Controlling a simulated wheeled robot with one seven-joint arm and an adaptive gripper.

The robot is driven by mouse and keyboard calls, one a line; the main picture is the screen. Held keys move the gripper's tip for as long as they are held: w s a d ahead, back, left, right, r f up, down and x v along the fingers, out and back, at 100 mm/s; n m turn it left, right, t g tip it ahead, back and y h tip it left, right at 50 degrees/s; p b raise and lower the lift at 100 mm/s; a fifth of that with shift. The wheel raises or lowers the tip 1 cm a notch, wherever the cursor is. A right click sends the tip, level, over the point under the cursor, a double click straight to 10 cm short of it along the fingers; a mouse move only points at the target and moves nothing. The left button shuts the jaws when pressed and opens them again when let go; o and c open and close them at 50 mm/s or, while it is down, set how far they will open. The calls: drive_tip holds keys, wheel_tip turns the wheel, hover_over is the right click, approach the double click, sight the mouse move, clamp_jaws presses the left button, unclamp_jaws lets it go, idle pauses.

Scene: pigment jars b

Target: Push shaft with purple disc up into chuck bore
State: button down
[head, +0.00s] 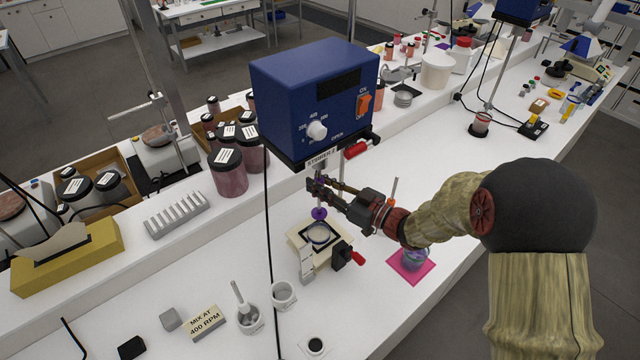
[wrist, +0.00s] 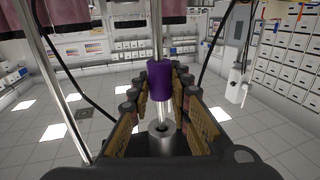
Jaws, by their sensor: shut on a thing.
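My gripper (head: 318,186) is shut on the purple sleeve (wrist: 157,82) of a thin metal shaft, below the blue stirrer box (head: 315,95). The purple disc (head: 319,213) hangs under my fingers at the shaft's lower end. The wrist view is upside down: the grey chuck (wrist: 160,139) with its round bore shows low in the picture, and the bright shaft (wrist: 163,113) runs from the sleeve toward it. The shaft's end overlaps the bore in that view; I cannot tell whether it is inside. In the head view the chuck (head: 320,167) is just above my fingers, partly hidden.
A red handle (head: 356,149) sticks out under the box. A cup on a pink mat (head: 402,269) stands under my arm.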

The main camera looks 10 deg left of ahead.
drive_tip(key=c, duration=1.7)
unclamp_jaws()
drive_tip(key=shift+o, duration=0.6)
drive_tip(key=shift+d, duration=0.1)
